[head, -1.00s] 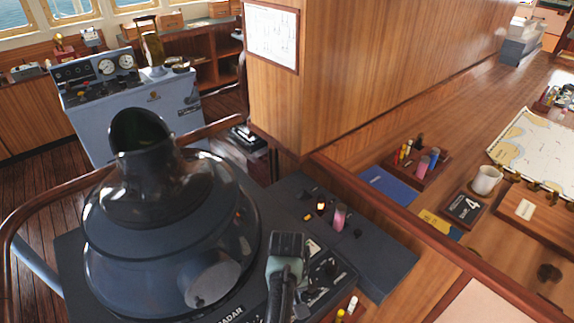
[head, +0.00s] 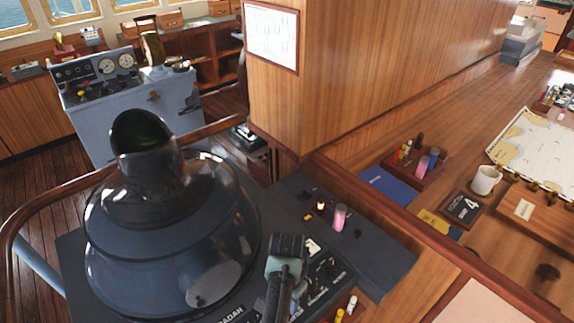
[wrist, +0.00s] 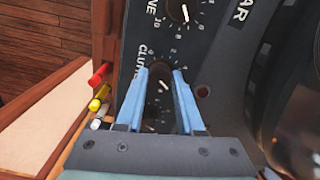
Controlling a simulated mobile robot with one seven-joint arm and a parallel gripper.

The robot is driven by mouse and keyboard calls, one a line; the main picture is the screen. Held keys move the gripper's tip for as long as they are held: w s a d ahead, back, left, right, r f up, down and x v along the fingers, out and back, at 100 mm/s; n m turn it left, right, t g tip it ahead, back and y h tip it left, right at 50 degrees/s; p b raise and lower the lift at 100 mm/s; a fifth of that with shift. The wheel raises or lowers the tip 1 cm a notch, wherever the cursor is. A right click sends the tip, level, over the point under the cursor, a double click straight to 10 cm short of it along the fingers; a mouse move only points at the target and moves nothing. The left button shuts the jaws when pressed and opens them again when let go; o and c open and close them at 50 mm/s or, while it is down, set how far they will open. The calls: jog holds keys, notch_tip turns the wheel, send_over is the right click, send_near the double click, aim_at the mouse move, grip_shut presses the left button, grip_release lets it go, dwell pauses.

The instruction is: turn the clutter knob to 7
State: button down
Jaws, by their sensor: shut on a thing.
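The clutter knob (wrist: 162,88) is a dark round knob with a white pointer line, on the dark radar panel in the wrist view. Its printed label, partly covered, runs up the left side, and a ring of numbers surrounds it. My gripper (wrist: 161,73) has its two blue fingers on either side of the knob and is shut on it. The fingers cover part of the scale, so I cannot read the pointer's number surely. In the head view my gripper (head: 287,268) is over the right side of the radar console, and its hand hides the knob.
Another dial (wrist: 184,11) sits close above in the wrist view. The large radar hood (head: 165,230) stands left of my gripper. A pink-filled vial (head: 339,217) stands behind it. Markers (wrist: 99,90) lie in a wooden holder beside the panel.

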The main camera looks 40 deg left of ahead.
jog(key=shift+w+r+m, duration=0.1)
jog(key=shift+m, duration=1.8)
jog(key=c, duration=0.5)
grip_release()
notch_tip(320, 180, up, 13)
jog(key=shift+f+b, duration=0.1)
jog(key=shift+b, duration=0.85)
